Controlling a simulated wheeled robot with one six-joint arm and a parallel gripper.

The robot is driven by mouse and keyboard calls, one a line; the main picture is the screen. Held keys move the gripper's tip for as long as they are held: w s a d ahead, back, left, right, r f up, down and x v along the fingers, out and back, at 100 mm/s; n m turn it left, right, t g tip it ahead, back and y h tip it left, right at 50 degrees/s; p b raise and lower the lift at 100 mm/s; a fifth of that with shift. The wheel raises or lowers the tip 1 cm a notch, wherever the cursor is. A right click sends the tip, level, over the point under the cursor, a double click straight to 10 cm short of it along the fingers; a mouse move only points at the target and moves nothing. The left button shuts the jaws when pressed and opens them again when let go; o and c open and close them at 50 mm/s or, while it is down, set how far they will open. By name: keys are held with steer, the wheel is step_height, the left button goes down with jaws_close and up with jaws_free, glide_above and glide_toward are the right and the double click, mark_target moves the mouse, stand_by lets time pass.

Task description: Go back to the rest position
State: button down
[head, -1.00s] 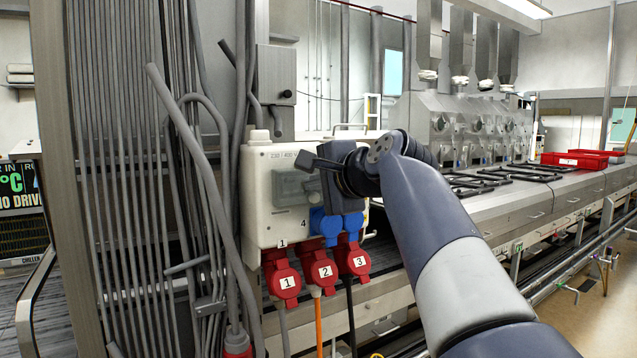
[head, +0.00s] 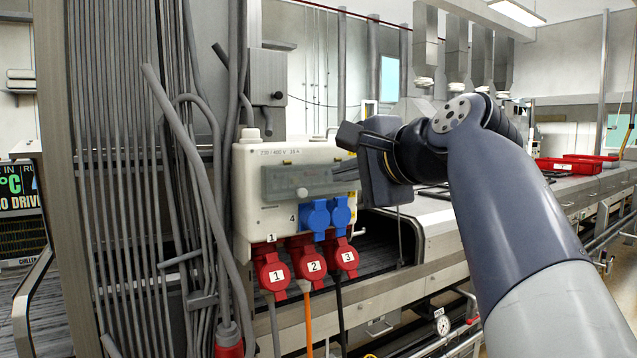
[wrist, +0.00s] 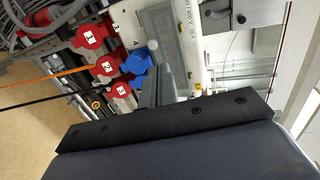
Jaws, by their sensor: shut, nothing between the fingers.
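My gripper (head: 352,136) is at the right of the white socket box in the head view, with its dark body turned side-on. In the wrist view my gripper (wrist: 158,92) shows as narrow grey fingers close together, with nothing between them. The white socket box (head: 250,190) has a grey window cover (head: 290,180), two blue sockets (head: 328,215) and three red plugs numbered 1, 2 and 3 (head: 305,262). In the wrist view the red plugs (wrist: 105,66) and a blue socket (wrist: 138,62) lie left of the fingers. Whether the fingertips touch the box cannot be told.
Grey pipes and hoses (head: 185,200) stand left of the box. Cables hang below the plugs, one orange (head: 308,325). A long steel counter (head: 430,240) runs to the right behind my arm, with red trays (head: 570,163) at its far end.

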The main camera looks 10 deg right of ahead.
steer(key=shift+s+r, duration=0.15)
steer(key=shift+s, duration=0.05)
steer(key=shift+w, duration=0.1)
